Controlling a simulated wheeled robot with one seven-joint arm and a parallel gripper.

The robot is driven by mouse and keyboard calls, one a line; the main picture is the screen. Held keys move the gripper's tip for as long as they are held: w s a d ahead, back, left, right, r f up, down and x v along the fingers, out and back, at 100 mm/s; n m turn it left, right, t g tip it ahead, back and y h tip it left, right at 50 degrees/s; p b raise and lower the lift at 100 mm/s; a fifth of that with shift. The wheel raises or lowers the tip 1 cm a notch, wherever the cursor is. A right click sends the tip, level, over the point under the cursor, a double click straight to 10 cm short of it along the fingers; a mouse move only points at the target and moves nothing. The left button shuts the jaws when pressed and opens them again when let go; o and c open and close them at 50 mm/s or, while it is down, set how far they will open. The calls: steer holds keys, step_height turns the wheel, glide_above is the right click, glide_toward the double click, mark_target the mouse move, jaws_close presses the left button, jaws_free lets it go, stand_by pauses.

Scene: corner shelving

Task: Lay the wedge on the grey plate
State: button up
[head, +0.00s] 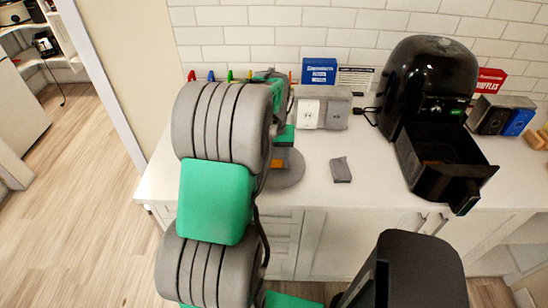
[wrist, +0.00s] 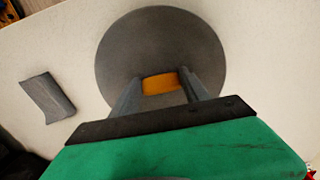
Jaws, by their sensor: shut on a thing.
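The wedge is a small orange piece (wrist: 160,83) between my two fingers in the wrist view. My gripper (wrist: 158,88) is shut on it. The grey plate (wrist: 150,38) is a round flat disc directly behind the wedge in that view. In the head view the plate (head: 289,178) lies on the white counter, partly hidden by my arm. A bit of orange, the wedge (head: 278,164), shows over the plate there. I cannot tell whether the wedge touches the plate. Its lower side is hidden.
A small dark grey block (head: 341,169) lies on the counter right of the plate; the counter around it is clear. A black air fryer (head: 428,85) with its drawer (head: 447,175) pulled out stands further right. A grey socket box (head: 322,110) stands behind.

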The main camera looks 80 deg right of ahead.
steer(key=shift+f, duration=0.1)
steer(key=shift+f, duration=0.15)
steer(key=o, duration=1.3)
